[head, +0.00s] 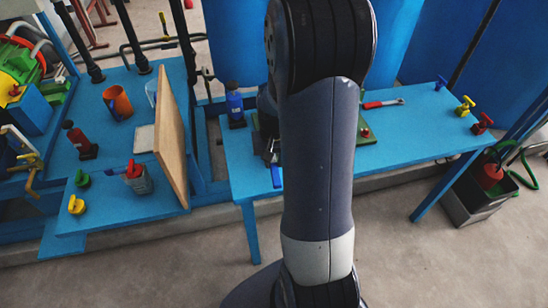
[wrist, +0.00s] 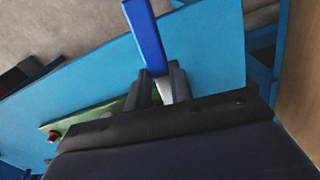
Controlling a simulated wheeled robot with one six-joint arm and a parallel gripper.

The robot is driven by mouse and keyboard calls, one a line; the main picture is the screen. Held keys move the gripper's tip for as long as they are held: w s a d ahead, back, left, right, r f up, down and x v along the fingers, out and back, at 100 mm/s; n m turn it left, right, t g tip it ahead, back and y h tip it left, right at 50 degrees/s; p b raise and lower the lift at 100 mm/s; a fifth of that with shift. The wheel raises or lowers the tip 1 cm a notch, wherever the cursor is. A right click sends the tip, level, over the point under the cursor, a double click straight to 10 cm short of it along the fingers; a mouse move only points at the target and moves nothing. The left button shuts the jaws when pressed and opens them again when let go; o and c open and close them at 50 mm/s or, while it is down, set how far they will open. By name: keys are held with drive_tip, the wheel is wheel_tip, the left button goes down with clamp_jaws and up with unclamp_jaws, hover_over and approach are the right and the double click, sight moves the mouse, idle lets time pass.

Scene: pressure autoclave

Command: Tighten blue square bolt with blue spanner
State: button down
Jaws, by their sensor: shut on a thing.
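My gripper (wrist: 163,84) is shut on the blue spanner (wrist: 146,38). The spanner's blue handle sticks out past the fingers, and a bit of its silver metal shows between them. In the head view the blue handle (head: 276,177) points down beside my gripper (head: 271,153), over the front part of the blue table. A green plate (head: 368,137) with a red bolt (head: 364,132) lies on the table, partly behind my arm. It also shows in the wrist view (wrist: 85,122). The blue square bolt cannot be made out; my arm and gripper hide part of the plate.
A red-handled spanner (head: 383,104) lies behind the plate. Blue, yellow and red handles (head: 465,106) stand at the table's right end. A blue bottle (head: 235,105) stands at its left end, near an upright wooden board (head: 171,140). The table's right half (head: 415,135) is mostly clear.

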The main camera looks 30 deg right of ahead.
sight(274, 163)
drive_tip(key=shift+f+b, duration=0.4)
drive_tip(key=shift+f, duration=0.5)
drive_tip(key=shift+f+b, duration=1)
drive_tip(key=shift+f, duration=0.3)
idle(0.7)
drive_tip(key=c, duration=1.2)
unclamp_jaws()
drive_tip(key=shift+o, duration=0.2)
drive_tip(key=shift+r, duration=0.15)
wheel_tip(274, 163, up, 11)
drive_tip(key=shift+f+p, duration=0.15)
drive_tip(key=shift+p, duration=0.65)
